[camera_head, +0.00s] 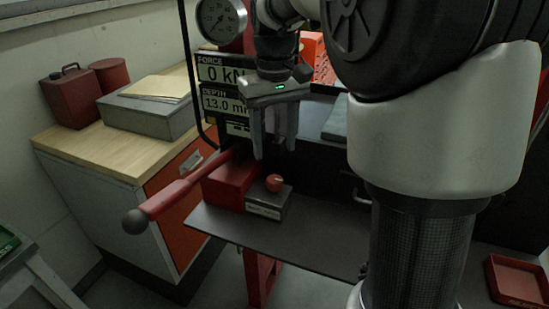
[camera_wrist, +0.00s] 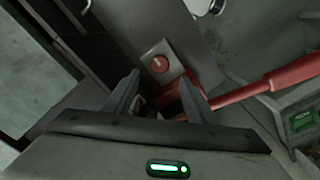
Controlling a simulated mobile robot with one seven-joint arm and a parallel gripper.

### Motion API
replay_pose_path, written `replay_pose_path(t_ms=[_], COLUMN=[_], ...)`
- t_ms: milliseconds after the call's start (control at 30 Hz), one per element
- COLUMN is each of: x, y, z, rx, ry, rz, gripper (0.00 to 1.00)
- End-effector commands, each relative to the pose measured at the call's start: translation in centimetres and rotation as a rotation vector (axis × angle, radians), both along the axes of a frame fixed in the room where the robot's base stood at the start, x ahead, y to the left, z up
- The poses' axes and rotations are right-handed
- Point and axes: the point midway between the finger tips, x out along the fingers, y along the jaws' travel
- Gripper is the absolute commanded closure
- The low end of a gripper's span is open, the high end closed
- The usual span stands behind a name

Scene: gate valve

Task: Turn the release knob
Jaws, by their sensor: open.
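The release knob (camera_head: 274,183) is a small round red knob on top of a grey block (camera_head: 268,203) with a pale label on its front. In the wrist view the knob (camera_wrist: 160,64) shows a light line across its top, beyond my fingertips. My gripper (camera_head: 273,152) is open, pointing down, above the knob and apart from it. In the wrist view my gripper (camera_wrist: 160,85) has nothing between its fingers.
A red lever (camera_head: 185,190) with a black ball end reaches out left of a red block (camera_head: 230,182). Displays (camera_head: 222,88) reading 0 kN and 13.0 mm and a round gauge (camera_head: 220,18) stand behind. The grey shelf (camera_head: 300,235) is clear in front of the knob.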

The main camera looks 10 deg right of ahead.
Motion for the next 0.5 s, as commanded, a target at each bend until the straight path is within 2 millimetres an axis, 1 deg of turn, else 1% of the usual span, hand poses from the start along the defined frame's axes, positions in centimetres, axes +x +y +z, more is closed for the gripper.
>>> replay_pose_path(t_ms=[33,100,200,500], x=[0.1,0.1,0.0,0.0], y=[0.0,0.0,0.0,0.0], z=[0.9,1.8,2.4,2.7], rx=[0.000,0.000,0.000,0.000], ry=[-0.002,-0.002,0.000,0.000], rz=[0.000,0.000,0.000,0.000], gripper=[0.49,0.49,0.49,0.49])
